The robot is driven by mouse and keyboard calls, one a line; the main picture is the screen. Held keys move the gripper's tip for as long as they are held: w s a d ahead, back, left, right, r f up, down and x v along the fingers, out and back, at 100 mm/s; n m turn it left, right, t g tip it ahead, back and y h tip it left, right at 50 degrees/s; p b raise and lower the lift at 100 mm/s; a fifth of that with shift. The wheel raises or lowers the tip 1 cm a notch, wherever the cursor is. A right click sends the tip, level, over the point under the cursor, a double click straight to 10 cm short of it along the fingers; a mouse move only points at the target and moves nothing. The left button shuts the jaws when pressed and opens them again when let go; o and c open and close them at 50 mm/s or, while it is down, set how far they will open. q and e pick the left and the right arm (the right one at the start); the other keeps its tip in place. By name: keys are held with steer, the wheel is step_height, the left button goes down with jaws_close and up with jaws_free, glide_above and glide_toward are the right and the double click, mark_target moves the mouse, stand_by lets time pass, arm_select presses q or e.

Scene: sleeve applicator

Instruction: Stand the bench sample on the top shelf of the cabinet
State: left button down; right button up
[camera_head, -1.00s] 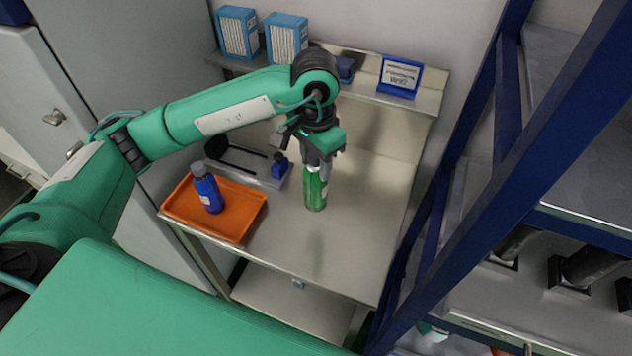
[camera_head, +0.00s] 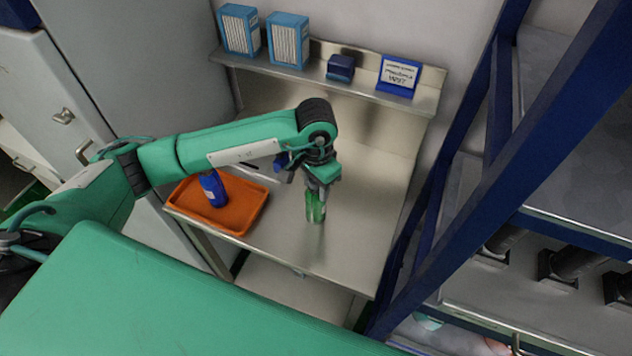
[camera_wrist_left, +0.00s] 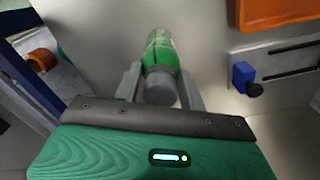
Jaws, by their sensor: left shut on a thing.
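The bench sample appears to be the green bottle (camera_head: 315,208), upright at the steel bench (camera_head: 355,240). My left gripper (camera_head: 319,181) points down over it and is shut on its upper part. In the left wrist view, the green bottle (camera_wrist_left: 162,48) and its grey cap lie between the two fingers of my left gripper (camera_wrist_left: 160,78). The gripper hides the bottle's top in the head view. I cannot tell whether its base touches the bench. A grey cabinet (camera_head: 70,75) with handles stands at the left; its inside is hidden. My right gripper is out of view.
An orange tray (camera_head: 240,222) holding a blue bottle (camera_head: 213,188) lies left of the green bottle. A back shelf (camera_head: 310,75) carries blue boxes and a blue-framed sign (camera_head: 398,76). A blue rack (camera_head: 455,195) stands close on the right. The bench's front right is clear.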

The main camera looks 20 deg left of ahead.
arm_select(q)
steer(key=shift+f, duration=0.15)
steer(key=c, duration=0.8)
jaws_free()
steer(key=shift+r, duration=0.3)
